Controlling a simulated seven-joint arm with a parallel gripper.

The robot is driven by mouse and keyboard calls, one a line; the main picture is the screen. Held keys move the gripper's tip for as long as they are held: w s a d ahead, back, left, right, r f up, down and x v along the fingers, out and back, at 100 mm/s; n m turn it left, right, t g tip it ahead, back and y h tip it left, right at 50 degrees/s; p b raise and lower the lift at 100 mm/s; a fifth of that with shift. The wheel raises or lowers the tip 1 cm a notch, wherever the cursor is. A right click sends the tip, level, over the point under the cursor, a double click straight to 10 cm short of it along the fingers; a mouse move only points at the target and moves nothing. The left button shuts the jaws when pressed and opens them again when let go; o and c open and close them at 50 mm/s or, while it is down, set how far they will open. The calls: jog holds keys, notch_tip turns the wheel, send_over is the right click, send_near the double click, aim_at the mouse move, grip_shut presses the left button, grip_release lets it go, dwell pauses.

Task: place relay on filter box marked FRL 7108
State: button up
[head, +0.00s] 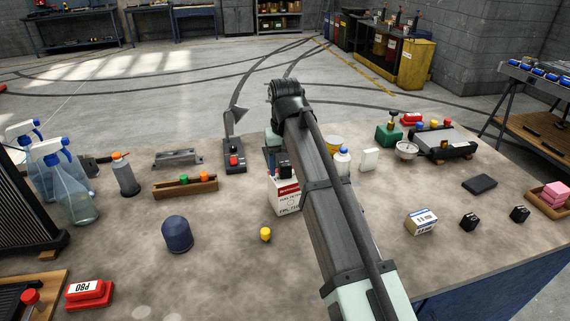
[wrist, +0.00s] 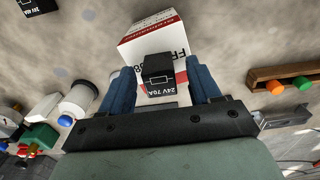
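The filter box (head: 286,198) is white and red and stands upright on the bench, its FRL print partly covered; it also shows in the wrist view (wrist: 145,45). A black relay (wrist: 158,70) marked 24V 70A is at the top of the box; in the head view the relay (head: 285,169) appears to stand on it. My gripper (wrist: 160,75) has its two blue fingers on either side of this relay, with a visible gap at each side. The relay's contact with the box top is not fully clear.
Two more black relays (head: 469,222) (head: 520,214) and a white-blue carton (head: 421,221) stand to the right. A yellow knob (head: 265,234) and a dark blue cap (head: 177,234) are in front. A wooden tray (head: 185,187) is left.

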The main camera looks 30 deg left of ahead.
aim_at(285, 163)
jog(key=shift+r, duration=0.2)
jog(key=shift+r, duration=2.75)
